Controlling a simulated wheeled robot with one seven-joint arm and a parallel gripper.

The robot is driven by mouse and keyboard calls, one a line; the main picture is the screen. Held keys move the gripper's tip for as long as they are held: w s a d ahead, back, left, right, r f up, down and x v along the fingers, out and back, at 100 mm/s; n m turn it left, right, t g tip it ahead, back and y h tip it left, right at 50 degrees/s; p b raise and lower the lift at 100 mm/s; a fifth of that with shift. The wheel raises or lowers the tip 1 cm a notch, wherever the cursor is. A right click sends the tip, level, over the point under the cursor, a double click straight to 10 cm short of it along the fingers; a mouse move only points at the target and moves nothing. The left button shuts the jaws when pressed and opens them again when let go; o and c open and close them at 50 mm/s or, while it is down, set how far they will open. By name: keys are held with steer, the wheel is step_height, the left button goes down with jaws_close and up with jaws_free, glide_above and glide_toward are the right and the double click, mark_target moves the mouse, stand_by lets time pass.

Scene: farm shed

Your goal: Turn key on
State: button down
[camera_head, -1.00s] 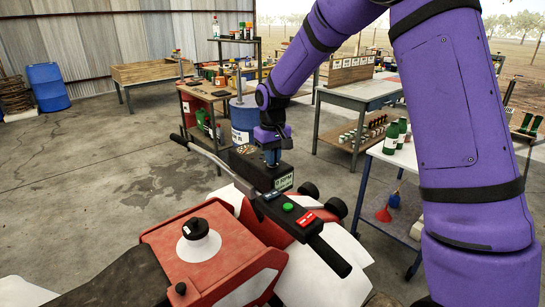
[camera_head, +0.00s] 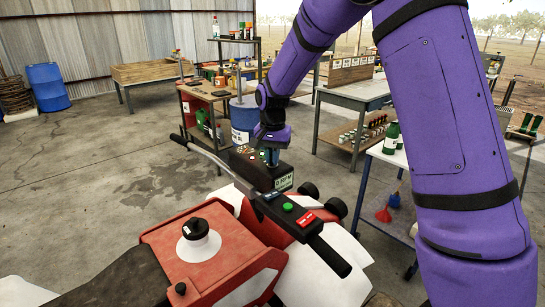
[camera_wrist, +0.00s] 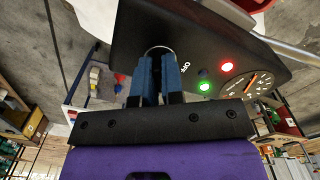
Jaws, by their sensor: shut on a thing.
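In the wrist view the dash (camera_wrist: 200,35) shows a lit green lamp (camera_wrist: 204,87), a lit red lamp (camera_wrist: 227,67), a gauge (camera_wrist: 262,82) and the word OFF (camera_wrist: 184,67). My gripper (camera_head: 271,160) is over the dash; its blue fingers (camera_wrist: 159,62) are shut on the key (camera_wrist: 158,48), whose rounded metal top edge shows between the tips. The rest of the key is hidden.
The handlebar's right grip (camera_head: 328,256) with green and red buttons lies close below my gripper. A white-topped table with green bottles (camera_head: 391,137) stands at right. A shelf cart (camera_head: 205,95) and blue drum (camera_head: 243,122) stand behind.

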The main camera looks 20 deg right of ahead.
steer(key=shift+m, duration=0.5)
steer(key=c, duration=1.2)
jaws_free()
steer(key=shift+c, duration=0.2)
steer(key=shift+r, duration=0.15)
step_height(320, 180, up, 11)
steer(key=shift+f, duration=0.2)
